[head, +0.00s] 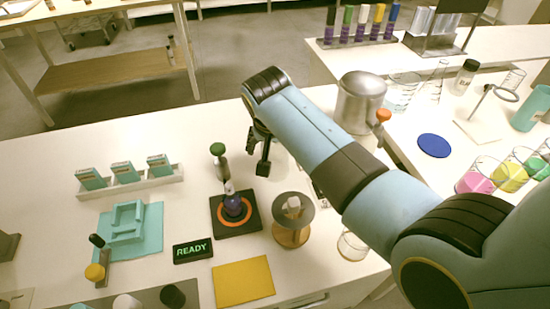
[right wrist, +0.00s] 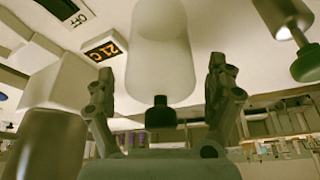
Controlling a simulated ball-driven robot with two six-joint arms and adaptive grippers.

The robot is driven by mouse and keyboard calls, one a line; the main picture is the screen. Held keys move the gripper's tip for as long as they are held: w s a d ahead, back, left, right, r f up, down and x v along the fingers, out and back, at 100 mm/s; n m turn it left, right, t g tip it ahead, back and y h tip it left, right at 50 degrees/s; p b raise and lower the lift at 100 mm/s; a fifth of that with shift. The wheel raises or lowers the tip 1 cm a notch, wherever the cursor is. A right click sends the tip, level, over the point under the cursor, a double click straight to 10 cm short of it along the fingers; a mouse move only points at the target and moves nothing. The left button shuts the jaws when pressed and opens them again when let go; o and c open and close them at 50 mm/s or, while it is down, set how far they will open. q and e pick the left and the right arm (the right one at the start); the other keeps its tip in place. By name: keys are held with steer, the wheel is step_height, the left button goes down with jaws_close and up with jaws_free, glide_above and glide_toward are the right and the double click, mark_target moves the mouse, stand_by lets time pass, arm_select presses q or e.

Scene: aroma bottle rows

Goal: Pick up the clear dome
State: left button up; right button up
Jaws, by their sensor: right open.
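A pale dome-like body (right wrist: 160,55) with a black knob (right wrist: 160,112) shows in the right wrist view; it seems to be the clear dome. It lies in line with the gap between my right gripper's fingers (right wrist: 160,80), one finger on each side. Both fingers look apart from it. In the head view my right gripper (head: 261,152) is open above the table, right of the green-capped bottle (head: 217,160). I cannot make out the dome there; my right arm may hide it. My left gripper is not in view.
A metal canister (head: 360,103) stands behind my right arm. A READY sign (head: 192,251) and yellow mat (head: 243,281) lie in front.

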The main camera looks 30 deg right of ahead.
steer(key=shift+r, duration=0.1)
steer(key=c, duration=1.3)
